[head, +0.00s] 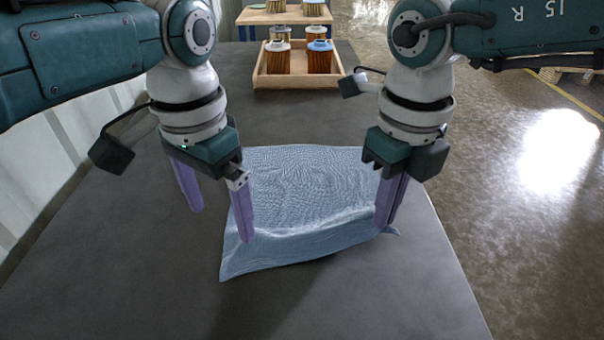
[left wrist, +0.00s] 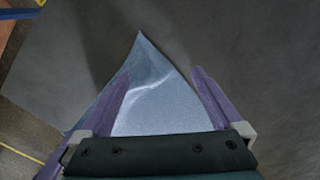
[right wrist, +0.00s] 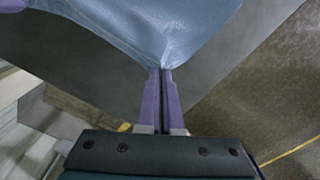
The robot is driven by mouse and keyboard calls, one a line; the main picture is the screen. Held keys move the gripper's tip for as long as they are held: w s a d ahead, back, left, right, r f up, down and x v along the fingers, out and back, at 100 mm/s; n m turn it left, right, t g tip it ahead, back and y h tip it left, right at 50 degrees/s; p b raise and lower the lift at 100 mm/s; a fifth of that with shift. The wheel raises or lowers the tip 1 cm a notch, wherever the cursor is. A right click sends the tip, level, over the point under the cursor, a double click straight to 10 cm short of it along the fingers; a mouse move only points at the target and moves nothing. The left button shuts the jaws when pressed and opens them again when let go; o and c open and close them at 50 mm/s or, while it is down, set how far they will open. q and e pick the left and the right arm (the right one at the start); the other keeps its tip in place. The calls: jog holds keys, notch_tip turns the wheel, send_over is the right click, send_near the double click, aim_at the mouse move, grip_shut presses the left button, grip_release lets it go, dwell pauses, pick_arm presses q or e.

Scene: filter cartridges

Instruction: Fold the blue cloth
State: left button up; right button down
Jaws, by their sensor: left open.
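The blue cloth (head: 305,185) lies on the grey table, with a raised ridge along its near side and a near-left corner spread toward me. My right gripper (head: 385,222) is shut at the cloth's right edge; in the right wrist view (right wrist: 162,72) creases in the cloth (right wrist: 150,25) gather at its closed fingertips. My left gripper (head: 221,225) is open at the cloth's left edge, one finger in front of the cloth and the other beyond its left side. In the left wrist view a pointed cloth corner (left wrist: 165,105) lies between the spread fingers (left wrist: 161,75).
A wooden tray (head: 298,83) with several filter cartridges stands at the far end of the grey table (head: 150,290). Another wooden surface with cartridges (head: 276,6) is behind it. The table is bare around the cloth. Its right edge drops to a shiny floor.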

jog(key=shift+r+p, duration=1.9)
jog(key=shift+r, duration=0.4)
notch_tip(320, 180, up, 9)
jog(key=s+d+p, duration=0.1)
jog(key=d+p, duration=0.1)
jog(key=p, duration=0.7)
jog(key=shift+d+r+p, duration=0.2)
jog(key=shift+d+p, duration=0.2)
jog(key=c, duration=1.5)
grip_release()
jog(key=o, duration=0.5)
jog(key=shift+f, duration=0.1)
jog(key=shift+o, duration=0.3)
jog(key=o, duration=0.9)
jog(key=shift+s+f, duration=0.1)
